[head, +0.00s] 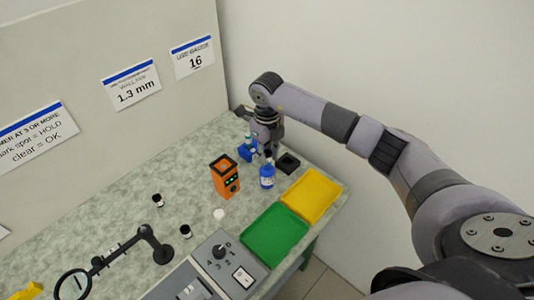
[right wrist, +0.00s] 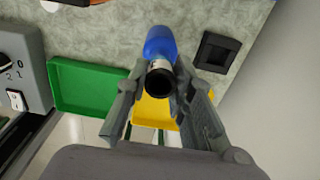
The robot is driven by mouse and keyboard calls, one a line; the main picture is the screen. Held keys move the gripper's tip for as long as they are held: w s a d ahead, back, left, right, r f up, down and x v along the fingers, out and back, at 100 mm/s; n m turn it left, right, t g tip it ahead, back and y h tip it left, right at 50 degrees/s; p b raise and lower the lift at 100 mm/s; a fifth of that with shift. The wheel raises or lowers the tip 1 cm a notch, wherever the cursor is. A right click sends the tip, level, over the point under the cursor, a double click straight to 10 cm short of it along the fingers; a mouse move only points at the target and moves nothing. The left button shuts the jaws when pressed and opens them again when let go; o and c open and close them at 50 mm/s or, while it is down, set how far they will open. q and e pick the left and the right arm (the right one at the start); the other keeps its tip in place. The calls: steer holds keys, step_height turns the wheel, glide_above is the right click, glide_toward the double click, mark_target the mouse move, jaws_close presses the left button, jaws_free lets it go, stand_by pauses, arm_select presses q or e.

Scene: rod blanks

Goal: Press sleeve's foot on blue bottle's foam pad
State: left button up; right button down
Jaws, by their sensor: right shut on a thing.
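My right gripper (head: 268,152) reaches down at the back right of the table, over the blue bottle (head: 267,176). In the right wrist view its fingers (right wrist: 160,88) are shut on a small sleeve (right wrist: 161,80), dark with a pale band, its round black end facing the camera. The blue bottle (right wrist: 160,42) shows just beyond the sleeve, in line with it. The sleeve's foot and the foam pad are hidden, so I cannot tell whether they touch. My left gripper is not in view.
A blue item (head: 246,150) and a black square block (head: 288,162) stand close to the gripper. An orange device (head: 225,177) is left of the bottle. Yellow (head: 311,193) and green (head: 273,236) trays lie in front. Small dark cylinders (head: 158,200) stand farther left.

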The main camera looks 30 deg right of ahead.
steer(key=shift+s+f, duration=0.1)
steer(key=shift+r+p, duration=0.75)
steer(key=shift+r, duration=0.4)
step_height(320, 180, up, 5)
steer(key=p, duration=0.2)
steer(key=shift+f+p, duration=0.1)
steer(key=shift+p, duration=0.3)
steer(key=s+a+r+n+b, duration=0.1)
steer(key=s+a+n, duration=0.3)
steer(key=s+n, duration=0.5)
steer(key=s+a+r+n+b, duration=0.2)
steer(key=s+n, duration=0.7)
steer(key=n, duration=1.4)
steer(key=shift+s+a+b, duration=0.25)
steer(key=shift+a+b, duration=0.8)
steer(key=shift+a, duration=0.15)
